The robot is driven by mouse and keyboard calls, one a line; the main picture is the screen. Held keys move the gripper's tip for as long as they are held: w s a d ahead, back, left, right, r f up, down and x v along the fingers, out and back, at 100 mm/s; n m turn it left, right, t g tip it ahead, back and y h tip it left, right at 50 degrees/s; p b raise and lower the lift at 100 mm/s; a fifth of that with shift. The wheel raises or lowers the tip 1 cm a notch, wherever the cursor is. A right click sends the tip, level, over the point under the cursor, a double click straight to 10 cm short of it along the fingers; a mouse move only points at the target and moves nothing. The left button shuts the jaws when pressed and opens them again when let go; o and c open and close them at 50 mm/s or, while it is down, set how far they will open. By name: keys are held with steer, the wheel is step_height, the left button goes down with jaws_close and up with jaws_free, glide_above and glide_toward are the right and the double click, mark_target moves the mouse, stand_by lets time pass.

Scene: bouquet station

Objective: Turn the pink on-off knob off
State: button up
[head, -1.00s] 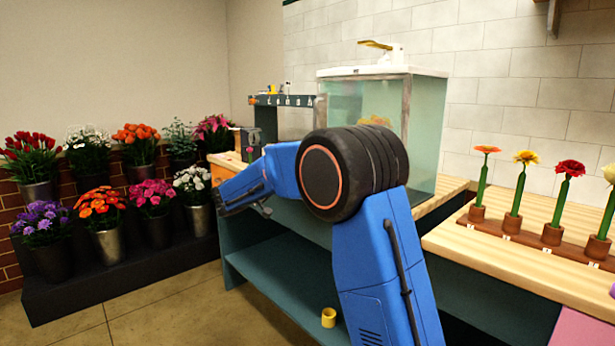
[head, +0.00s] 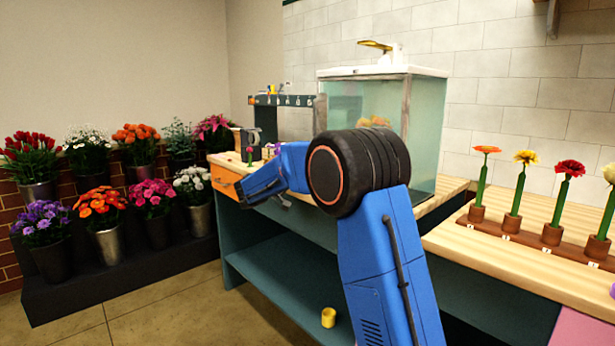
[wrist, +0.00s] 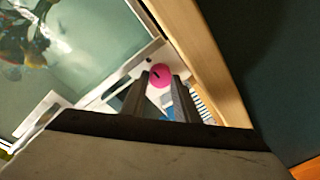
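The pink knob (wrist: 160,76) is a round disc with a small dark mark, on a pale panel below the glass tank in the wrist view. My gripper (wrist: 163,86) is open, its two dark fingers apart and pointing at the knob. The knob shows between the fingertips; whether they touch it, I cannot tell. In the head view the knob is not visible, and my blue arm covers part of the counter front.
The glass tank (head: 424,130) with a gold tap stands on the counter. A wooden edge (wrist: 205,60) runs close beside the fingers. A flower rack (head: 510,240) is at right, and several buckets of flowers stand at left. A yellow cup (head: 328,317) sits low down.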

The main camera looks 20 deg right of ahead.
steer(key=c, duration=0.3)
steer(key=shift+n, duration=0.3)
steer(key=n, duration=0.7)
steer(key=shift+a+n+g, duration=0.1)
steer(key=shift+n+g, duration=0.2)
steer(key=shift+g, duration=0.1)
steer(key=n, duration=0.4)
steer(key=shift+w+g, duration=0.1)
steer(key=shift+g, duration=0.2)
steer(key=shift+f+n+g, duration=0.1)
steer(key=shift+n+g, duration=0.2)
steer(key=shift+n, duration=2.1)
